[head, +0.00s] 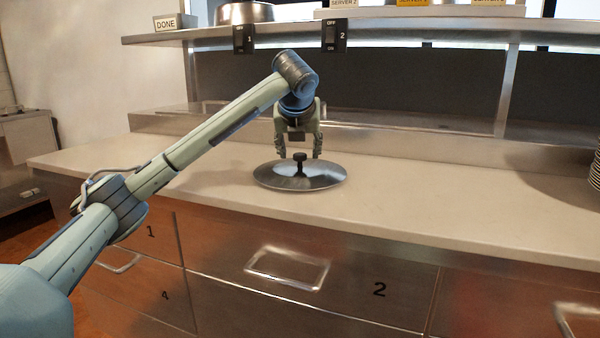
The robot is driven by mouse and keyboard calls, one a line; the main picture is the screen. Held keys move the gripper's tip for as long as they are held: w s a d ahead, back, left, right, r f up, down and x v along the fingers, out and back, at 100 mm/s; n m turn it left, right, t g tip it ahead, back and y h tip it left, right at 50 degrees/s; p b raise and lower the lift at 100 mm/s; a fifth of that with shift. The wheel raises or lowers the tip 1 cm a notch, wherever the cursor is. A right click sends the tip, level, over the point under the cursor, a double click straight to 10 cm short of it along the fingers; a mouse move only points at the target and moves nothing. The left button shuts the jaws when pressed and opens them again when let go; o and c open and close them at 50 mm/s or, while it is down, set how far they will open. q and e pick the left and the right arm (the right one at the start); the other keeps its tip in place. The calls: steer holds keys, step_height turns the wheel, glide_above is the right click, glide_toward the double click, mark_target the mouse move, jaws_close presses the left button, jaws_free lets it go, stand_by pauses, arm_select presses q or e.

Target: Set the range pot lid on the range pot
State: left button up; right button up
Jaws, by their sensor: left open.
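The range pot lid (325,174) is a round, shiny metal disc with a black knob (299,158) on top. It lies flat on the pale counter, near its front edge. My left gripper (299,154) points down over the lid, with its open fingers on either side of the knob. I cannot tell whether the fingers touch the knob. A metal pot (245,13) stands on the upper shelf at the top; I cannot tell whether it is the range pot. My right gripper is not in view.
The pale counter (450,200) is clear to the right of the lid. A steel shelf (400,27) with hanging switches labelled 1 and 2 runs above the back. A stack of plates (596,170) stands at the right edge. Drawers with handles (287,268) are below.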

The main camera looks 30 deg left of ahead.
mark_target(300, 154)
arm_select(q)
steer(key=x, duration=0.4)
steer(key=shift+w+a+r+p, duration=0.1)
steer(key=shift+w+a+p, duration=0.05)
steer(key=shift+w+p, duration=0.2)
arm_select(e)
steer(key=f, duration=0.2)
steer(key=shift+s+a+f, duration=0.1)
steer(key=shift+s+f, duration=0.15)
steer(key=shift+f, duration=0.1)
arm_select(q)
steer(key=shift+c, duration=0.2)
steer(key=shift+r, duration=0.1)
jaws_close()
